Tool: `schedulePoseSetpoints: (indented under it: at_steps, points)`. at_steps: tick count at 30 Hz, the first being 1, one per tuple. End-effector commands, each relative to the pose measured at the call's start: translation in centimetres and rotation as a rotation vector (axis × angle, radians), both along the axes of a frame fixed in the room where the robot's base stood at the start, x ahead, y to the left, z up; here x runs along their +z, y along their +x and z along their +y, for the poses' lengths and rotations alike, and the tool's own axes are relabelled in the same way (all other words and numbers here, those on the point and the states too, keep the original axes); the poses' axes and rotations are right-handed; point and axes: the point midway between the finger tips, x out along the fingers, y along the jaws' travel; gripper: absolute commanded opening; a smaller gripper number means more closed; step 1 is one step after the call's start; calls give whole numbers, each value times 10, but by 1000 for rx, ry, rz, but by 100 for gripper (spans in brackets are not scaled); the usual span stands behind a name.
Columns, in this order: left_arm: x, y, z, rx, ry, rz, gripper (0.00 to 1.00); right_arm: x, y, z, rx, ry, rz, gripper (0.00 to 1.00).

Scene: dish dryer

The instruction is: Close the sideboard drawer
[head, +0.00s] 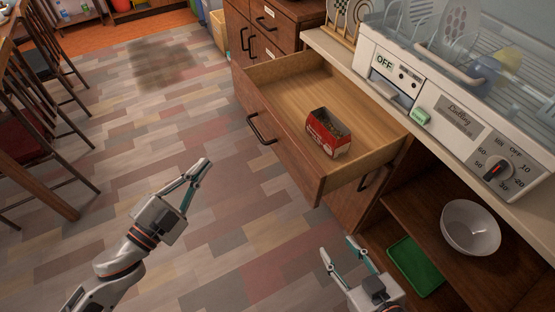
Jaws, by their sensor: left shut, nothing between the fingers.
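The sideboard drawer (283,153) is pulled well out. Its wooden front carries a dark handle (262,131). A small red box (328,134) lies inside the drawer. My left gripper (204,166) is shut and empty, in front of the drawer and to its left, apart from the handle. My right gripper (338,250) has its two fingers spread with nothing visible between them. It is below the drawer's near corner in the picture, and I see no clear contact with it.
A white dish dryer (432,110) with dishes stands on the counter at the right. An open shelf below holds a white bowl (470,228) and a green tray (415,265). Chairs (40,125) stand at the left. The floor before the drawer is clear.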

Motion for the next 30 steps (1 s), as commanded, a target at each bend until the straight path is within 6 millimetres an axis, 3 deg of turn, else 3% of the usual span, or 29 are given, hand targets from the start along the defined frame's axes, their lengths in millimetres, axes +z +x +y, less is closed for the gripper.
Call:
schedulePoseSetpoints:
  at_steps: [1, 6, 12, 22, 30]
  points:
    - [-22, 2, -8, -62, 60, -43, 0, -23, -8, 3, 1, 12, 33, 40]
    - [-35, 4, -36, -266, 251, -238, 0, -34, -9, 11, 1, 50, 43, 40]
    - [-59, -2, -51, -437, 427, -379, 0, -37, -7, 15, -4, 81, 44, 40]
    - [-57, 3, -66, -491, 493, -441, 0, -28, -2, 16, -5, 87, 27, 40]
    - [-54, 26, -110, -488, 492, -443, 0, -30, -4, 13, -1, 69, 31, 40]
